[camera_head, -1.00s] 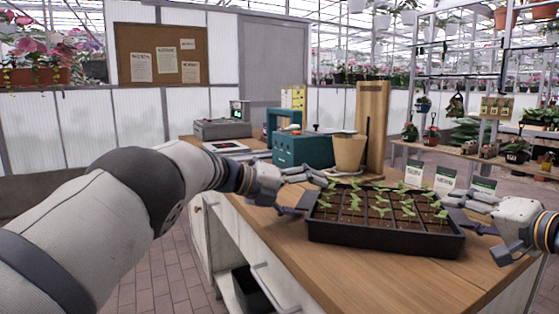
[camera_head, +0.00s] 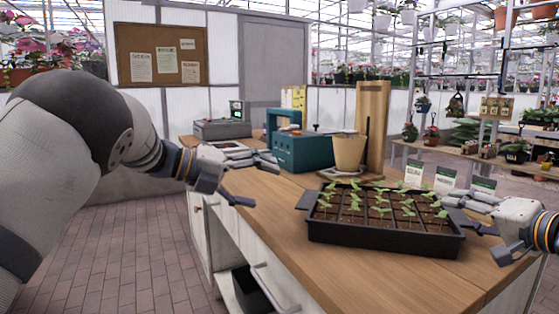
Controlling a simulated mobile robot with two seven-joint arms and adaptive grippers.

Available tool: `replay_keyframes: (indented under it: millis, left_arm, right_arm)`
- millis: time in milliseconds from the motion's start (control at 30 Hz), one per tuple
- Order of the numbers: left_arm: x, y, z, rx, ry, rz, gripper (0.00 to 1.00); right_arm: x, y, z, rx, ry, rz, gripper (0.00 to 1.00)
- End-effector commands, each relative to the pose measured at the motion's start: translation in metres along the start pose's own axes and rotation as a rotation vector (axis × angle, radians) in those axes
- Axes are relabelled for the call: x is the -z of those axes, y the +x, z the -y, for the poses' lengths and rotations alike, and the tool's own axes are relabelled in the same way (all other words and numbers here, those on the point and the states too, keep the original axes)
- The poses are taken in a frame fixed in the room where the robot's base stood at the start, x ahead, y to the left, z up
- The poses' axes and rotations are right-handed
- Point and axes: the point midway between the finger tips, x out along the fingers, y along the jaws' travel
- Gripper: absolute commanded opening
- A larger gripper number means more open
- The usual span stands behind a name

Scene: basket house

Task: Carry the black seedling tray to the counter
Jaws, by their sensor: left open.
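The black seedling tray (camera_head: 385,238) rests on the wooden counter (camera_head: 290,238), holding rows of small green seedlings in brown soil. My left gripper (camera_head: 256,181) is open and empty, to the left of the tray and clear of it, over the counter's left edge. My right gripper (camera_head: 470,216) is at the tray's right end, with its fingers close to the rim. I cannot tell whether those fingers touch the tray or how far they are closed.
Behind the tray stand a tan pot (camera_head: 349,152), a teal box (camera_head: 300,151), an upright wooden board (camera_head: 372,125) and white seed packets (camera_head: 445,179). A grey device (camera_head: 222,128) sits at the back left. The counter in front of the tray is clear.

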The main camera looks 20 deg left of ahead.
Motion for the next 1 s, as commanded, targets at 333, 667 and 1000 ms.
replay_keyframes:
  millis: [333,667,1000]
  left_arm:
    - [0.000,0.000,0.000,0.000,0.000,0.000,0.80]
    - [0.000,0.001,0.000,0.000,0.000,0.000,0.80]
    - [0.000,0.001,0.000,0.000,0.000,0.000,0.80]
  right_arm:
    - [0.001,0.000,0.001,0.002,-0.001,-0.001,0.80]
    - [0.002,-0.031,0.001,0.001,0.003,-0.004,0.80]
    - [0.001,-0.110,0.001,0.001,0.000,-0.002,0.80]
